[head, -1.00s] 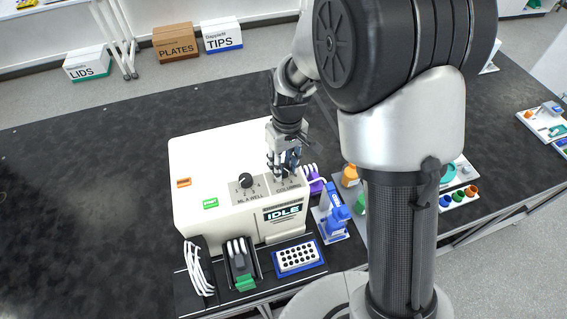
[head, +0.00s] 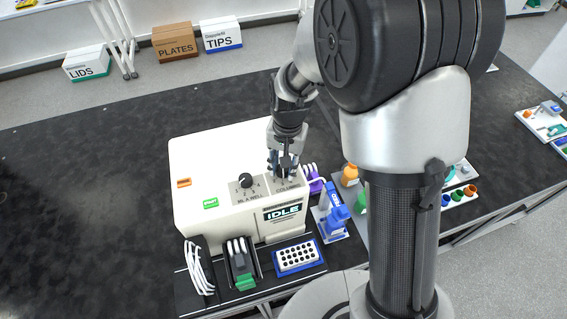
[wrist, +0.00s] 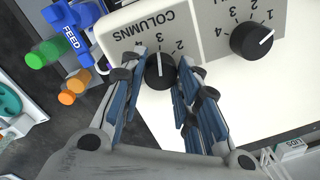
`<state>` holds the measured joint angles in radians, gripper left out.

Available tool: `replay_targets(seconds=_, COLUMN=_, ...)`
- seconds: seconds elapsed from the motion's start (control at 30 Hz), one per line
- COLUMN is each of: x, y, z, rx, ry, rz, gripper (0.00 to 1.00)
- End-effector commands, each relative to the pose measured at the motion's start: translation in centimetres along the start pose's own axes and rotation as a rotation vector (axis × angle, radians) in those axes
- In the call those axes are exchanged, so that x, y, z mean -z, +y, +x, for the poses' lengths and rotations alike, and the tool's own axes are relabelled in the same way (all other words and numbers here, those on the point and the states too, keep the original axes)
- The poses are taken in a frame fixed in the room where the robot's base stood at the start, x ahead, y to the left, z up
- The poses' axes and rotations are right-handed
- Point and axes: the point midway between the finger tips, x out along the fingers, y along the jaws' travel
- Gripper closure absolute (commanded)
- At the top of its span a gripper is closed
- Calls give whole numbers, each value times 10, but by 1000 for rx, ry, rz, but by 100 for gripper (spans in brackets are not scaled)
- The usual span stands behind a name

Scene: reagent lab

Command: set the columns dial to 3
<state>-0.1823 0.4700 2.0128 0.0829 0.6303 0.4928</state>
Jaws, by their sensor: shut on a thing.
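The columns dial (wrist: 160,72) is a round black knob with a white pointer line, on a grey plate lettered COLUMNS (wrist: 145,27). In the wrist view it sits between the fingers of my gripper (wrist: 160,80), which is shut on it. The plate appears upside down there. In the head view, my gripper (head: 283,168) covers the dial on top of the white dispenser (head: 215,165).
A second black dial (head: 246,180) labelled ML A WELL stands close beside my gripper. A green button (head: 210,203) and the IDLE display (head: 283,213) are on the dispenser. The black bench at left is clear.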

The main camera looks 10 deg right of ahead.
Motion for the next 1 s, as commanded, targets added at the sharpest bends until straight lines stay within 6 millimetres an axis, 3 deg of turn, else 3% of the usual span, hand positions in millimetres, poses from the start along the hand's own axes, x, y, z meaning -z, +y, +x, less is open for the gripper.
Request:
replay_targets(seconds=0.77, x=1, y=0, z=-1, rx=1, ry=9, rz=99, gripper=94)
replay_targets(seconds=0.8, x=1, y=0, z=-1, rx=1, ry=9, rz=99, gripper=68)
replay_targets(seconds=1.0, x=0, y=0, z=0, rx=1, ry=8, rz=99, gripper=55)
